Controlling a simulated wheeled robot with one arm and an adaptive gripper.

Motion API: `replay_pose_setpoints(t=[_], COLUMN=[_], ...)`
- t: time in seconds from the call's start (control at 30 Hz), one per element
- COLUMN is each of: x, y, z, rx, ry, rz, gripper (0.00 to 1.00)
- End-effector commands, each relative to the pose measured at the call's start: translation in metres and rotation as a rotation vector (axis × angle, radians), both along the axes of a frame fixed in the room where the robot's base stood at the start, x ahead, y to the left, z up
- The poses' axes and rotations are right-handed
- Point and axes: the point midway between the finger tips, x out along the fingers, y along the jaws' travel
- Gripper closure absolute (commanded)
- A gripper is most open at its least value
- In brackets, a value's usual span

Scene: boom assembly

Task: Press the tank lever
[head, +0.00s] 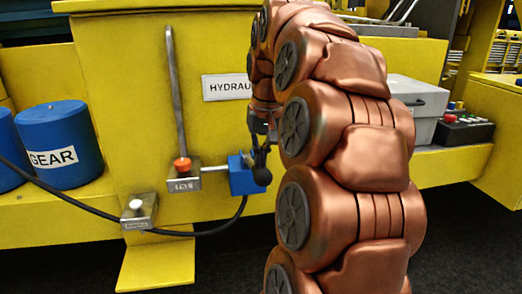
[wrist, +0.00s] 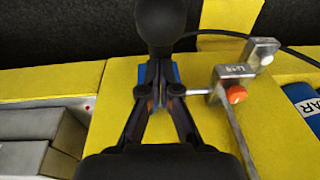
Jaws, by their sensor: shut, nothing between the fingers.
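A lever with a black ball knob (head: 262,177) stands at the blue valve block (head: 241,182) on the yellow tank front (head: 130,100). The knob also shows large in the wrist view (wrist: 160,22), just beyond my fingertips. My gripper (head: 263,147) points down at the valve from above; it is shut and empty. In the wrist view my gripper (wrist: 163,92) has its fingertips together over the blue block (wrist: 158,73). I cannot tell whether they touch the lever. The lever's stem is mostly hidden behind the knob and fingers.
Left of the valve, a long grey rod (head: 175,90) rises beside an orange knob (head: 182,164) on a metal block. A black hose (head: 90,208) runs below. Blue gear drums (head: 58,145) stand at left. A grey box (head: 415,105) sits at right, behind my arm.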

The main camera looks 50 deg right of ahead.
Motion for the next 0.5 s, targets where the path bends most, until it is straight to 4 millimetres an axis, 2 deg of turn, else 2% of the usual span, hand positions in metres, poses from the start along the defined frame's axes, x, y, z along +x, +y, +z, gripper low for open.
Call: replay_pose_setpoints(t=[0.5], x=[-0.0020], y=[0.0016], z=[-0.0068], rx=[-0.007], ry=[-0.010], rz=[-0.001], gripper=[1.00])
